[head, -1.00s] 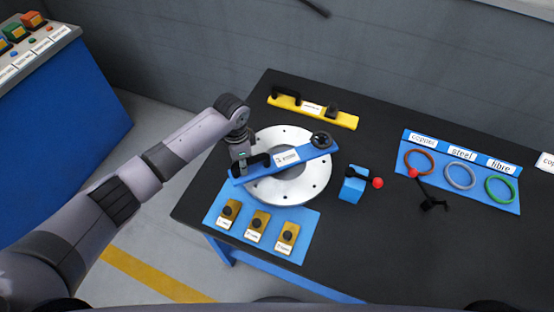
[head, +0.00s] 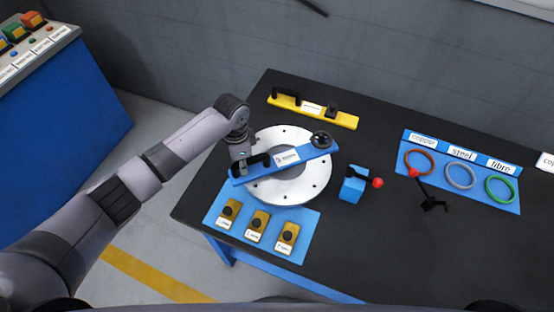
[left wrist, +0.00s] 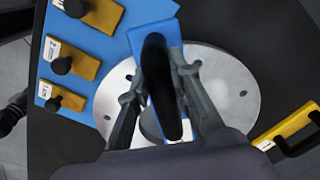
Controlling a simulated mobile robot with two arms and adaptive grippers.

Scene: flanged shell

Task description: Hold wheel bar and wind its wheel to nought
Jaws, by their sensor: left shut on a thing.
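The blue wheel bar (head: 312,152) lies across the round silver flange (head: 318,188), with a white label in its middle. Its black handle (head: 256,163) is at the left end, and its small dark wheel (head: 321,139) is at the right end. My left gripper (head: 246,159) is at the handle. In the left wrist view its fingers (left wrist: 157,84) stand on either side of the black handle (left wrist: 155,65), shut on it. The wheel's reading is too small to tell. My right gripper is not in view.
A yellow bar (head: 345,120) with a handle lies behind the flange. A blue mat (head: 212,217) with several brass blocks lies in front. A blue block (head: 353,187) with a red-knobbed lever stands right. Beyond lie a second red-knobbed lever (head: 430,201) and a ring board (head: 480,192).

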